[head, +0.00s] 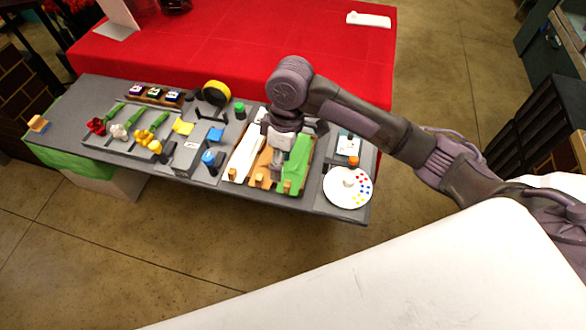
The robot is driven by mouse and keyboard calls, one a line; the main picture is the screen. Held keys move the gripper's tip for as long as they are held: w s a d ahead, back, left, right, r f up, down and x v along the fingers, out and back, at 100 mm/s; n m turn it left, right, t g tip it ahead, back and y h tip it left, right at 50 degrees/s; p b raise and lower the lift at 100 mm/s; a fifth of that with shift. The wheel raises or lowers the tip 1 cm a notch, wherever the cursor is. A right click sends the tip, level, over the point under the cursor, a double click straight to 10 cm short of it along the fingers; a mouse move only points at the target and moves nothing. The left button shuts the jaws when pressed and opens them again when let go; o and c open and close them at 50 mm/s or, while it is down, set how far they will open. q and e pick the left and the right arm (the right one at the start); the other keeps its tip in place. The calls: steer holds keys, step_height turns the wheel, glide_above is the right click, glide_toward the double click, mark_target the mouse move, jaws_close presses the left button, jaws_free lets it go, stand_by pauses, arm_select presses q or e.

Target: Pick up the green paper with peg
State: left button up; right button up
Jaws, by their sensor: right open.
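The green paper (299,158) lies in the right-hand section of a wooden tray (239,182), with a small tan peg (287,187) at its near end. My right gripper (277,160) points down over the middle of the tray, just left of the green paper. It is open. Its fingertips are small in the head view, and I cannot tell whether they touch anything. A white paper (246,152) lies in the left section and a brown paper (262,163) in the middle, partly hidden by the gripper. My left gripper is not in view.
The tray stands on a grey table (206,190). A round paint palette (348,188) lies to its right. Red, white and yellow flowers (118,131) lie at the left. A yellow-and-black roll (216,93) stands behind. A red-covered table (240,45) adjoins the back.

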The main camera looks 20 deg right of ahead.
mark_target(289, 183)
steer(key=shift+g+h, duration=0.3)
steer(key=shift+h, duration=0.1)
steer(key=f+p, duration=0.1)
steer(key=f, duration=0.1)
steer(key=d+f, duration=0.1)
steer(key=f, duration=0.2)
steer(key=shift+d+f+p, duration=0.15)
steer(key=shift+d+p, duration=0.05)
steer(key=shift+p, duration=0.15)
step_height(289, 183, down, 5)
steer(key=shift+s+d+r+p, duration=0.1)
steer(key=shift+r+p, duration=0.1)
steer(key=shift+p, duration=0.75)
steer(key=shift+f, duration=0.45)
steer(key=shift+c, duration=0.2)
jaws_close()
